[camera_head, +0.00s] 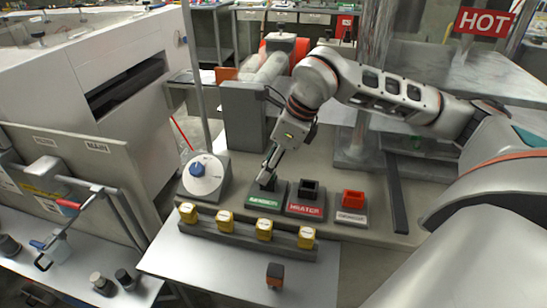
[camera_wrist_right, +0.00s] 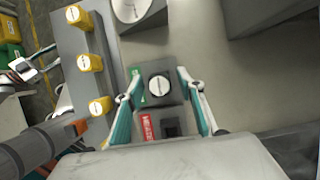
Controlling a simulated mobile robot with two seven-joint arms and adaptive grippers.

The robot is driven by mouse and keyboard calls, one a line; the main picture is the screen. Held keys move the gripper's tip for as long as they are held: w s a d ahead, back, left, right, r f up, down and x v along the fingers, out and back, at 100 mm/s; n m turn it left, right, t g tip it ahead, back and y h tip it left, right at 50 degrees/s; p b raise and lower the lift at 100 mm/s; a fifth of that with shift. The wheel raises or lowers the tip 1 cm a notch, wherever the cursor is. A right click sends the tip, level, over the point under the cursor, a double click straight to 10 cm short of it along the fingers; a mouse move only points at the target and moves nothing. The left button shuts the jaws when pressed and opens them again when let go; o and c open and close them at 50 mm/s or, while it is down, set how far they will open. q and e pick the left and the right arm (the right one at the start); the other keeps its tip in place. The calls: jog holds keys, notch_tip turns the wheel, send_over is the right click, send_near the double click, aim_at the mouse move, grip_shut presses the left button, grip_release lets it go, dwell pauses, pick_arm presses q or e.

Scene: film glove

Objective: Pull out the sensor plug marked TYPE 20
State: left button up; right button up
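A sensor plug with a round white-marked top (camera_wrist_right: 159,86) sits in a grey block with a green label (camera_head: 264,201). I cannot read TYPE 20 on it. My right gripper (camera_head: 267,178) is above that block. In the right wrist view its two teal-padded fingers (camera_wrist_right: 158,84) are spread on either side of the plug, with gaps to it. The plug is largely hidden by the gripper in the head view. What appears to be my left gripper (camera_wrist_right: 50,60) shows small at the left of the wrist view, fingers apart and empty.
A HEATER block (camera_head: 305,200) and a block with a red socket (camera_head: 352,203) stand to the right. A rail with several yellow plugs (camera_head: 264,229) runs in front. A dial box (camera_head: 203,176) stands to the left.

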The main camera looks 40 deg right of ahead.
aim_at(264, 163)
pick_arm(q)
jog(key=shift+w+r, duration=0.1)
jog(key=shift+r, duration=0.05)
pick_arm(e)
jog(key=shift+f, duration=0.2)
grip_shut()
pick_arm(q)
jog(key=shift+w+r+p, duration=0.2)
jog(key=shift+r+p, duration=0.15)
jog(key=shift+r, duration=0.15)
pick_arm(e)
jog(key=shift+w+r, duration=0.1)
jog(key=shift+r, duration=0.4)
pick_arm(q)
jog(key=shift+r, duration=0.15)
pick_arm(e)
jog(key=shift+r, duration=0.1)
